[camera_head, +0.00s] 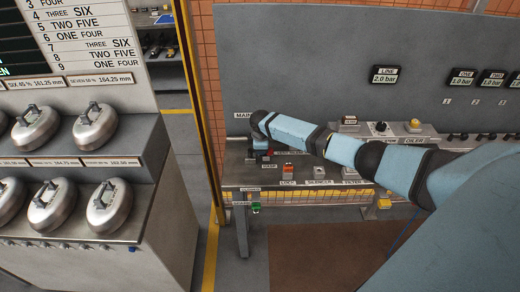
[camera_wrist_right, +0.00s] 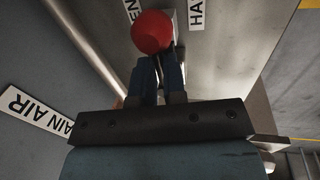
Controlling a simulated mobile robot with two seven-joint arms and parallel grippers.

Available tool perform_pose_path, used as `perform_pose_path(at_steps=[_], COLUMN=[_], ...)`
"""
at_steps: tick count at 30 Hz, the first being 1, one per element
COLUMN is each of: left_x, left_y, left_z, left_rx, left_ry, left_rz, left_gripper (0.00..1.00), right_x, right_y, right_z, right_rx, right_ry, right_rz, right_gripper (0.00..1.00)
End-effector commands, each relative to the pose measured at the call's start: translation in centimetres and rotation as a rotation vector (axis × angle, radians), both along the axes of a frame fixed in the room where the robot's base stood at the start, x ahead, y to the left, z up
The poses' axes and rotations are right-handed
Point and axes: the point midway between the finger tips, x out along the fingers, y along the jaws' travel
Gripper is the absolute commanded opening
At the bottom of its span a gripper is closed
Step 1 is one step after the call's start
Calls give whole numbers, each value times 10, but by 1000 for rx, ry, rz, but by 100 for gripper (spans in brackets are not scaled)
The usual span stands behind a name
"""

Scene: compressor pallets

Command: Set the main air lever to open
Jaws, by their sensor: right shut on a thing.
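The red ball knob (camera_wrist_right: 152,32) of the main air lever shows at the top of the right wrist view. My right gripper (camera_wrist_right: 160,62) is shut on the lever at this knob, with its two dark fingers close together. In the head view, my right arm reaches in from the right, and its gripper (camera_head: 262,156) is at the left end of the grey bench. The wrist hides most of the lever there. A "MAIN AIR" label (camera_wrist_right: 40,110) is on the panel beside the gripper in the wrist view. My left gripper is out of view.
The bench (camera_head: 235,173) carries labelled fittings, including an orange-topped lock (camera_head: 288,169). The grey back panel (camera_head: 300,60) holds gauges (camera_head: 384,75). An orange post (camera_head: 196,100) stands left of the bench. A rack with metal stones (camera_head: 97,128) fills the left side.

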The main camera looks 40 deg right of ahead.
Motion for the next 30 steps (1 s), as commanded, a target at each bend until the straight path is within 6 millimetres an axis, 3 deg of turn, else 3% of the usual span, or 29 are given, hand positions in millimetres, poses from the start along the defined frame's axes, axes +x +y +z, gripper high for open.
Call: perform_pose_path(at_steps=[11,12,15,25,30], left_x=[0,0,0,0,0], left_y=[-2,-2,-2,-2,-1], left_z=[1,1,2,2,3], left_rx=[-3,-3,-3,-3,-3], left_ry=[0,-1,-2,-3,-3], left_rz=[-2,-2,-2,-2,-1], left_gripper=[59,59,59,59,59], right_x=[-5,-5,-5,-2,-6], right_y=[-4,-4,-4,-2,0], right_z=[-5,-5,-5,2,25], right_rx=[-8,-8,-7,-4,-4], right_ry=[16,16,14,4,3], right_rz=[1,1,0,2,4], right_gripper=[0,18,37,37,37])
